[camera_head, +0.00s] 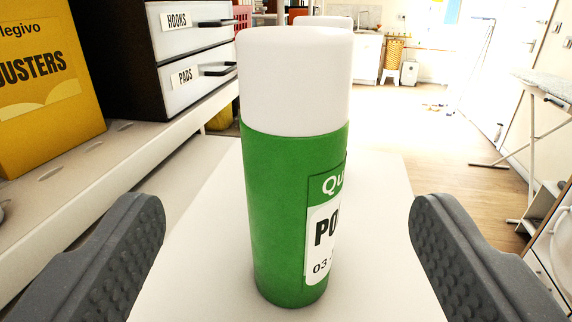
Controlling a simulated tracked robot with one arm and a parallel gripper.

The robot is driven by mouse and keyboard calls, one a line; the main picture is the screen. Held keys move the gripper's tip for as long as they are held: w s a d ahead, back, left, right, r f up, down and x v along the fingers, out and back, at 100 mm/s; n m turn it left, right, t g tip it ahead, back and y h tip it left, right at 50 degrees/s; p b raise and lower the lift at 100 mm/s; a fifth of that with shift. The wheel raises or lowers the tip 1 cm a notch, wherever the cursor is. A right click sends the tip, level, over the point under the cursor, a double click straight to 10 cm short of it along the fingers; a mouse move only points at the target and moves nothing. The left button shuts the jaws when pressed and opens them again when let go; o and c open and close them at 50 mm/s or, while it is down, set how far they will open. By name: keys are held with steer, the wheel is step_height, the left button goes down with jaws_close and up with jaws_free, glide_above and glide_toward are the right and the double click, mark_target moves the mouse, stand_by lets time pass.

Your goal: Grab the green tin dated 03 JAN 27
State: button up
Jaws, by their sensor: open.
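A green tin (275,210) with a white cap stands upright on a white shelf in the middle of the camera_head view. Its label is turned to the right and shows "Qu", "PO" and "03"; the rest of the date is hidden round the curve. My gripper (287,225) is open, with one dark grey finger at each side of the tin. Both fingers are apart from it in the picture. Behind it, the white top of another object (323,21) shows; its body is hidden.
A yellow dusters box (45,85) and a drawer unit marked HOOKS and PADS (195,75) stand on a shelf at the left. The white surface (385,190) beside the tin is clear. An ironing board (545,90) stands at the right.

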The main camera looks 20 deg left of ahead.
mark_target(294, 119)
steer(key=shift+p+x, duration=0.3)
steer(key=shift+x, duration=5)
steer(key=shift+d, duration=0.2)
steer(key=c, duration=1.2)
